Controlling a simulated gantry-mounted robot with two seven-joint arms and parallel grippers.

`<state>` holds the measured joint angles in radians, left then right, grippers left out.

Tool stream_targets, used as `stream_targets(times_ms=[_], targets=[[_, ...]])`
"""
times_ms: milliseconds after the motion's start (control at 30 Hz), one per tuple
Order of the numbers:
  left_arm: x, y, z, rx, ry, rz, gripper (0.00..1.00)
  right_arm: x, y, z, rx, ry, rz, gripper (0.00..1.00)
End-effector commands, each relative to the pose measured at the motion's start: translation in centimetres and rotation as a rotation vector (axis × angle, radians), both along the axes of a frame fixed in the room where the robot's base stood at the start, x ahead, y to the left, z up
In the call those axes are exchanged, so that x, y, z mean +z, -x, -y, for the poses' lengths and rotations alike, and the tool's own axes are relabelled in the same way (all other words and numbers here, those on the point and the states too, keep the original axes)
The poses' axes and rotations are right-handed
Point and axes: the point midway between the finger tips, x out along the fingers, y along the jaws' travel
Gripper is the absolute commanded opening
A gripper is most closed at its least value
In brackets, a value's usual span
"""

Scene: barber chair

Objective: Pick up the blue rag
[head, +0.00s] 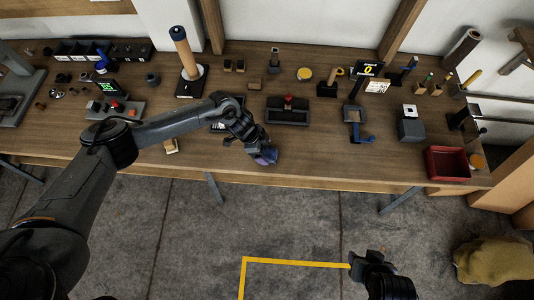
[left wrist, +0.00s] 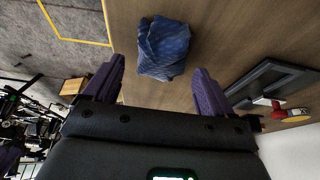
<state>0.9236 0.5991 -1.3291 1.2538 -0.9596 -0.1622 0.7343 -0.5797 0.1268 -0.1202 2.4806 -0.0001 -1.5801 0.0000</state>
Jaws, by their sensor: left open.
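The blue rag (left wrist: 163,46) is a folded, crumpled cloth with a faint pattern. It lies on the wooden table near its front edge. My left gripper (left wrist: 159,70) is open, with its two purple fingers apart. In the left wrist view the rag shows between and just beyond the fingertips, and no grip on it shows. In the head view my left gripper (head: 262,156) points down at the front edge, and it largely hides the rag (head: 271,154). My right gripper (head: 367,262) is low in the head view, over the floor and away from the table; its jaws are unclear.
The wooden table (head: 330,165) holds a black tray with a red knob (head: 288,110) behind the rag, a blue-handled tool (head: 358,132) and a red bin (head: 447,163) to the right. A paper-roll stand (head: 188,65) stands behind my left arm. The table's front strip right of the rag is clear.

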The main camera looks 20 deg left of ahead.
Motion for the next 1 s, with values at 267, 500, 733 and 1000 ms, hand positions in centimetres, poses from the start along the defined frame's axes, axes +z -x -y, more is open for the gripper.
stream_targets(times_ms=[267, 500, 733, 1000], targets=[[-2.7, -0.4, 0.9, 0.0, 0.0, 0.0, 0.85, -0.3, 0.0, -0.1, -0.003, -0.004, -0.001, 0.43], [-2.9, -0.4, 1.0, 0.0, 0.0, 0.001, 0.85, -0.3, 0.0, -0.2, -0.006, -0.009, -0.001, 0.43], [-2.9, -0.4, 1.0, 0.0, 0.0, 0.0, 0.56, -0.3, 0.0, -0.2, -0.007, -0.011, -0.002, 0.43], [-2.8, -0.4, 1.0, 0.0, 0.0, 0.0, 0.29, -0.4, 0.0, -0.2, -0.006, -0.009, -0.001, 0.43]])
